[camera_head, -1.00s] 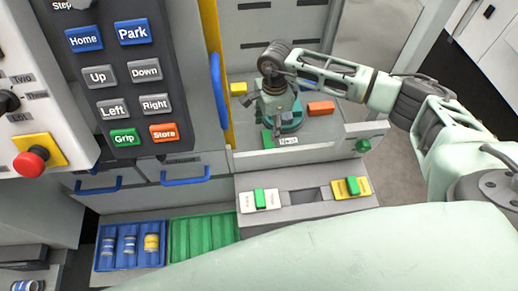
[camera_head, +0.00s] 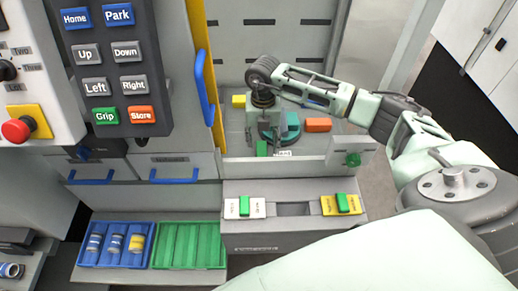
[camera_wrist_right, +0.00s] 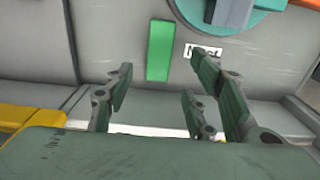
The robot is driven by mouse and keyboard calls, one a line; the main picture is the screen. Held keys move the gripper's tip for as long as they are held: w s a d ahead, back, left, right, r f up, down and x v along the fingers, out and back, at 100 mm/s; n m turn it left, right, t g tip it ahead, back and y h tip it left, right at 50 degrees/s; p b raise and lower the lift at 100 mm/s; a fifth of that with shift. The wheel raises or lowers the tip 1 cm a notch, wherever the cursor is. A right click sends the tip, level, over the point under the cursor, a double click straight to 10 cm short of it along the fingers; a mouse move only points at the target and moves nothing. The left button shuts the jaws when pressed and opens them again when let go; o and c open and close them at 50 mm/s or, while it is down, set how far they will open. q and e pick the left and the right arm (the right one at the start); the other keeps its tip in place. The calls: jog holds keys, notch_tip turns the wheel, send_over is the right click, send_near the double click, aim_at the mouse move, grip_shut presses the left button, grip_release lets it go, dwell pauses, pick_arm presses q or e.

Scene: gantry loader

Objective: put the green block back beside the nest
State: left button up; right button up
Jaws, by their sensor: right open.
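The green block (camera_head: 261,148) lies on the grey floor of the loader bay, just left of the "Nest" label (camera_wrist_right: 203,52). It also shows whole in the right wrist view (camera_wrist_right: 160,50), with nothing held around it. The nest is a round teal disc (camera_wrist_right: 215,12), which also shows in the head view (camera_head: 267,134), partly behind my gripper. My right gripper (camera_wrist_right: 163,82) is open and empty. Its fingers are spread wide, apart from the block, which appears beyond the gap between them. In the head view its fingertips are hard to make out. My left gripper is not in view.
A yellow block (camera_head: 239,101) and an orange block (camera_head: 318,125) lie in the bay. A low front wall (camera_head: 285,165) closes it. In front are two green switches (camera_head: 244,207), (camera_head: 342,203), a blue tray (camera_head: 147,260) with cans, and an empty green tray (camera_head: 188,246). A button panel (camera_head: 108,65) hangs left.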

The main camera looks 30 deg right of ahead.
aim_at(262, 154)
notch_tip(262, 154, down, 6)
jog(key=p, duration=0.2)
jog(key=shift+a+r+p, duration=0.1)
jog(key=shift+r+p, duration=0.15)
jog(key=shift+p, duration=0.15)
jog(key=shift+f, duration=0.3)
jog(key=shift+c, duration=0.5)
grip_shut()
